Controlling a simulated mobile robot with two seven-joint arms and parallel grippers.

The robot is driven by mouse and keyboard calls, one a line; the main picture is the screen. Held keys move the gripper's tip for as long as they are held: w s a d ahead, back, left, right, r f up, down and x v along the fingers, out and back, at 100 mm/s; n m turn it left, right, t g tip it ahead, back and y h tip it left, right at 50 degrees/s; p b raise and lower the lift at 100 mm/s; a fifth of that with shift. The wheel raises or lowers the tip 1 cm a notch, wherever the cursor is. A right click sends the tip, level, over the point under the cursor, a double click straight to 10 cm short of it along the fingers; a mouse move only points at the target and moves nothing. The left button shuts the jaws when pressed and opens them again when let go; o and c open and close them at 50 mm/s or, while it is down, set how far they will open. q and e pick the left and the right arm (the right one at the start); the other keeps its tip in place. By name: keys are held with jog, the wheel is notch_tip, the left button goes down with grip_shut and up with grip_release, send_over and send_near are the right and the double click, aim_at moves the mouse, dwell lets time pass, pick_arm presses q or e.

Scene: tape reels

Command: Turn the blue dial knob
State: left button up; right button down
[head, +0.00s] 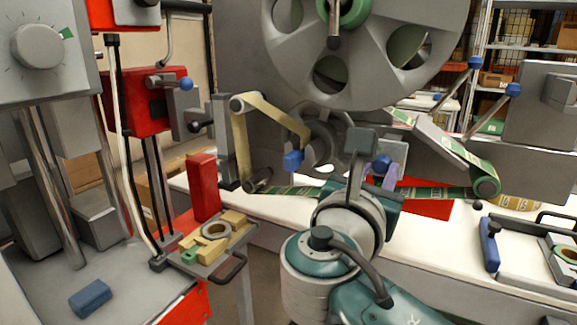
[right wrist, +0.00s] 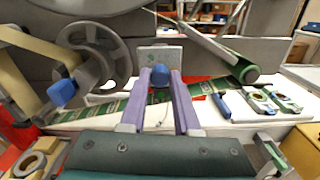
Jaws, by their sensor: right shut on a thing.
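The blue dial knob (head: 381,163) sits on the front of a small grey box (head: 399,152) behind the white table. In the right wrist view the knob (right wrist: 160,76) is between the two purple fingers of my right gripper (right wrist: 161,71), which is shut on it. In the head view my right gripper (head: 386,173) is partly hidden behind my own wrist, with a purple fingertip showing beside the knob. I cannot make out a dial mark on the knob. My left gripper is not in view.
Another blue knob (head: 293,160) is on the reel machine to the left. Green label tape (head: 440,193) runs behind my wrist to a roller (head: 484,180). A large grey reel (head: 365,45) hangs above. A red block (head: 203,187) stands at left.

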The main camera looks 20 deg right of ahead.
jog(key=m+b, duration=0.3)
jog(key=m, duration=0.3)
jog(key=shift+f+m, duration=0.15)
jog(key=shift+m, duration=0.15)
jog(key=m+b, duration=0.2)
jog(key=m, duration=0.2)
jog(key=shift+b, duration=0.4)
jog(key=shift+m+b, duration=0.3)
jog(key=shift+m, duration=0.4)
jog(key=c, duration=0.6)
grip_release()
jog(key=v, duration=1)
jog(key=shift+b, duration=0.3)
